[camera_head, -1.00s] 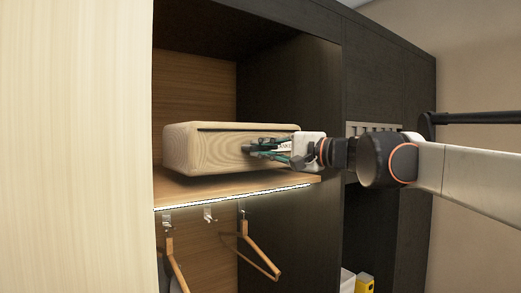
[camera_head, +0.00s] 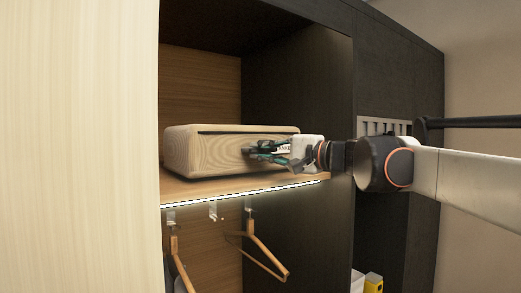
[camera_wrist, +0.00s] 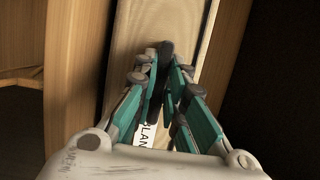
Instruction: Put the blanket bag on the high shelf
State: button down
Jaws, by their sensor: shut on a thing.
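The blanket bag (camera_head: 215,150) is a pale, wood-patterned box shape with a dark slit along its upper edge. In the head view it sits at the high shelf (camera_head: 200,188), inside the open wardrobe above the lit front edge. Whether its underside rests fully on the board cannot be told. My gripper (camera_head: 254,151) is at the bag's right front, with its fingers shut on it beside a white label. In the wrist view the bag (camera_wrist: 160,25) runs up beyond the fingertips, and the label is partly hidden by the fingers.
Hangers (camera_head: 262,250) hang from hooks under the shelf. A pale panel (camera_head: 80,140) stands at the left. The dark wardrobe side wall (camera_head: 300,100) is close behind my gripper. A yellow item (camera_head: 373,283) is low at the right. Free room shows above the bag.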

jog(key=shift+w+a+f, duration=0.2)
jog(key=shift+w, duration=0.1)
jog(key=c, duration=1.6)
grip_release()
jog(key=shift+s+d+r, duration=0.1)
jog(key=shift+s+d, duration=0.05)
jog(key=shift+s, duration=0.05)
jog(key=shift+c, duration=0.2)
jog(key=shift+o, duration=0.4)
jog(key=shift+w, duration=0.1)
